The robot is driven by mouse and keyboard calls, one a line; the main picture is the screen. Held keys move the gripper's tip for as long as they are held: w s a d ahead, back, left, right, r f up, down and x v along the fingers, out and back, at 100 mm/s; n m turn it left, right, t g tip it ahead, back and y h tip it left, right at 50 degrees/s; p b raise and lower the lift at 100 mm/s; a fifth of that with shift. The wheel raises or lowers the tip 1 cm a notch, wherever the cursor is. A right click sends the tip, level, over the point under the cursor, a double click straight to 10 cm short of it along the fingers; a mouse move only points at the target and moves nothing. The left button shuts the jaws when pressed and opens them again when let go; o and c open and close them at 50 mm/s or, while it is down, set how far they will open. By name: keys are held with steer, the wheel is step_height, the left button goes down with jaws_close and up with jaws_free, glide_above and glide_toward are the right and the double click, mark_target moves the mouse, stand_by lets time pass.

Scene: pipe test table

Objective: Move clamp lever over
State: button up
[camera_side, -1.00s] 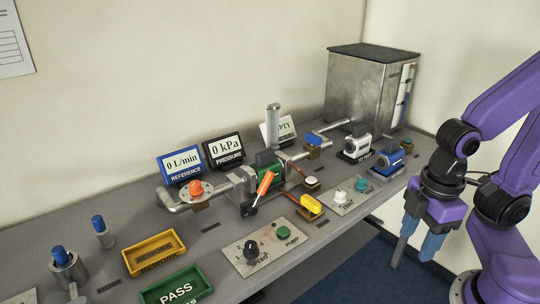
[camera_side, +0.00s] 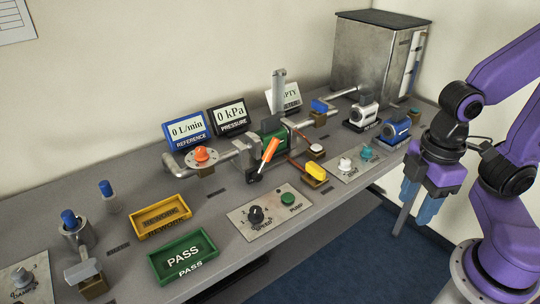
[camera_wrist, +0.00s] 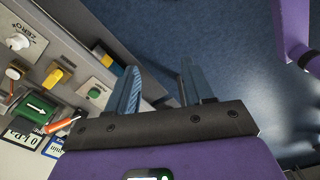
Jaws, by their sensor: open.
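The clamp lever looks like the orange handle (camera_side: 269,150) by the green block (camera_side: 268,130) on the pipe run, mid-table. In the side view it leans with its top to the right and its dark foot at the lower left. The orange handle also shows in the wrist view (camera_wrist: 62,125), left of the fingers. My gripper (camera_side: 418,200) is open and empty, its blue fingers pointing down off the table's front right edge, well apart from the lever. In the wrist view my gripper (camera_wrist: 160,75) has the blue floor between its fingers.
A yellow knob (camera_side: 316,171) and the pump panel (camera_side: 270,210) with a green button stand in front of the lever. White (camera_side: 362,112) and blue (camera_side: 394,130) devices stand at the right. A large metal tank (camera_side: 378,55) fills the back right. Space above the front edge is clear.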

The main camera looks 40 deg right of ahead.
steer(key=w+a+r+n, duration=0.25)
steer(key=w+a, duration=0.35)
steer(key=w, duration=0.5)
steer(key=r+n+t, duration=0.1)
steer(key=r+n, duration=0.1)
steer(key=n, duration=0.3)
glide_above(271, 144)
steer(key=s, duration=0.2)
steer(key=shift+m, duration=0.25)
steer(key=f, duration=0.5)
steer(key=w+f, duration=0.1)
steer(key=f, duration=0.5)
steer(key=w+f, duration=0.1)
steer(key=f, duration=0.4)
steer(key=shift+f, duration=0.3)
jaws_close()
